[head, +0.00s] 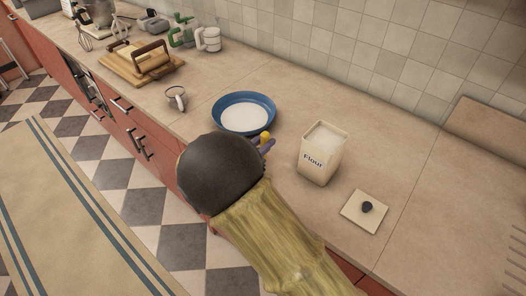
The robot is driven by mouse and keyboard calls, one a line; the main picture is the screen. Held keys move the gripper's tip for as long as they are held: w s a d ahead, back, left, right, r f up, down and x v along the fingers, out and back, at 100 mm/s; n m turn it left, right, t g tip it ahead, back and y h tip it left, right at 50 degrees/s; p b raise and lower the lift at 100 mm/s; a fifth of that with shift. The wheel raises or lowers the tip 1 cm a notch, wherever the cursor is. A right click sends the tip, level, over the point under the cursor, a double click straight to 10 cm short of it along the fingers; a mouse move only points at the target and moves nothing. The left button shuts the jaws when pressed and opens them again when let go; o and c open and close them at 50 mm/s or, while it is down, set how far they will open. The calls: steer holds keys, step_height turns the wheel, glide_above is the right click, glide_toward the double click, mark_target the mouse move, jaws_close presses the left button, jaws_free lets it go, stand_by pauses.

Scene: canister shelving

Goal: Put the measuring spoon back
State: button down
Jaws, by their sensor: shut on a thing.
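My gripper (265,143) is over the counter between the blue bowl and the flour canister, mostly hidden behind my dark round wrist. A small yellow piece and a purple piece show past the wrist's right edge. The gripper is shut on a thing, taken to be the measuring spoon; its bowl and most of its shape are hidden. The cream flour canister (315,163) stands open to the right, white flour near its rim. Its square lid (365,211) with a dark knob lies flat on the counter, to the right of and nearer than the canister.
A blue bowl (269,103) holding white flour is just beyond my wrist. A wooden board (119,70), a white mug (212,39) and a mixer (98,12) are farther back. The counter right of the lid is clear.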

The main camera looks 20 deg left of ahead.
steer(key=shift+f, duration=1.85)
steer(key=shift+f, duration=0.25)
steer(key=c, duration=1.3)
jaws_free()
steer(key=shift+r, duration=0.1)
steer(key=shift+r+p, duration=0.25)
steer(key=shift+p, duration=0.1)
steer(key=b+v, duration=0.2)
steer(key=v, duration=1)
